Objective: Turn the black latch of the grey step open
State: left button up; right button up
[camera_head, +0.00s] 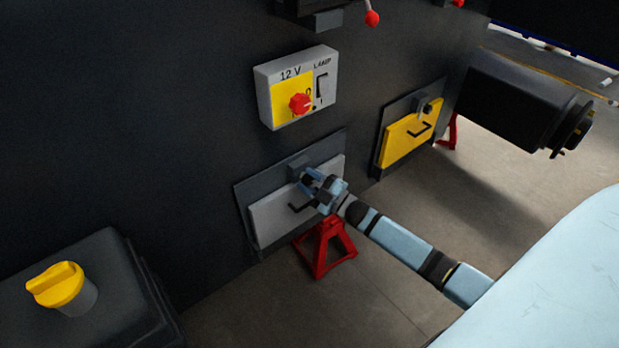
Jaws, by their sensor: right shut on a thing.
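The grey step (271,219) is a light grey panel folded up against a dark mounting plate on the chassis wall, left of centre. A black bent handle (296,207) sticks out from its face. My right gripper (308,178) is at the top edge of the grey step and is shut on the black latch there. The fingers and wrist hide most of the latch, so its angle cannot be made out. My left gripper is out of view.
A switch box (264,101) with a red knob is above the grey step. A yellow step (398,147) with its own latch (427,107) is to the right. A red stand (325,249) is below my right wrist. A black box with a yellow cap (58,285) is at lower left.

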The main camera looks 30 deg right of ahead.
jog(key=n+g+p, duration=0.1)
jog(key=n, duration=0.2)
jog(key=shift+n+y, duration=0.3)
jog(key=shift+n, duration=0.1)
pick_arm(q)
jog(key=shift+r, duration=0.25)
pick_arm(e)
jog(key=shift+n+g, duration=0.5)
jog(key=shift+n, duration=0.3)
jog(key=shift+f, duration=0.1)
jog(key=o, duration=0.9)
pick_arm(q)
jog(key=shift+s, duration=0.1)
pick_arm(e)
jog(key=shift+o, duration=0.2)
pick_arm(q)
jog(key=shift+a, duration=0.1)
pick_arm(e)
jog(key=shift+s, duration=0.1)
jog(key=v, duration=1.3)
jog(key=shift+s+d, duration=0.15)
jog(key=shift+s, duration=0.15)
